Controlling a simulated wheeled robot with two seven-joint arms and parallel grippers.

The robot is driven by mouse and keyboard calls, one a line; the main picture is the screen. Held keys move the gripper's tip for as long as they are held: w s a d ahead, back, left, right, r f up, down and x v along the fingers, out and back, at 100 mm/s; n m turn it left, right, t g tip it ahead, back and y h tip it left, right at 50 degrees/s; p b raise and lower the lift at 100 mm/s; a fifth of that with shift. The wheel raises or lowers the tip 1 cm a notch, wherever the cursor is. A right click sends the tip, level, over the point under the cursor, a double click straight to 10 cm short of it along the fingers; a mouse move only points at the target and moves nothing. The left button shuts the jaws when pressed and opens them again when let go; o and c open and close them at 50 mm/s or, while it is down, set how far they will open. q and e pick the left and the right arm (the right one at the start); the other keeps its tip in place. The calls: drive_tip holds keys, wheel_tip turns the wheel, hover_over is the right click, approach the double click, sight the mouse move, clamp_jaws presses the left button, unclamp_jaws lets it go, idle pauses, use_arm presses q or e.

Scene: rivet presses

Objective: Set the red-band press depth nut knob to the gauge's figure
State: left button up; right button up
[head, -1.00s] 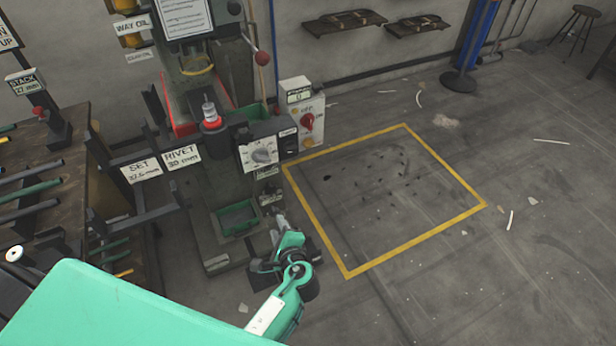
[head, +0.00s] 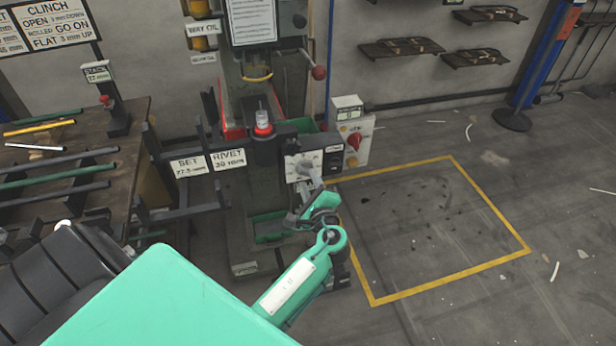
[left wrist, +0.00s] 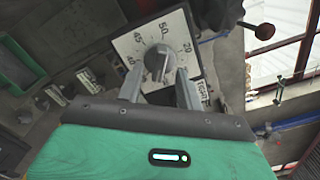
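The red-band press (head: 262,130) stands in the middle of the head view, with a red band near its top fitting. Its depth nut knob is on a white dial plate (head: 296,166), partly covered by my left gripper (head: 312,188). In the left wrist view the grey round knob (left wrist: 157,59) sits on the white dial (left wrist: 139,42), with figures such as 50, 45 and 20 around it. The left gripper (left wrist: 159,82) is open, its fingers either side of the knob's lower part; contact cannot be told. A small stack gauge (head: 97,72) on the left bench has a hard-to-read mm figure. My right gripper is not seen.
SET (head: 188,166) and RIVET (head: 228,158) labels hang left of the press. A box with a red switch (head: 354,141) stands just right of the dial. A bench with rods (head: 110,150) is at left. The yellow-outlined floor area (head: 447,285) at right holds only small debris.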

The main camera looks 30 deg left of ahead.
sight(306, 172)
use_arm(q)
drive_tip(key=shift+x, duration=1)
drive_tip(key=shift+w+a, duration=0.1)
drive_tip(key=shift+a, duration=0.1)
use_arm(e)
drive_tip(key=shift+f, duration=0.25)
use_arm(q)
clamp_jaws()
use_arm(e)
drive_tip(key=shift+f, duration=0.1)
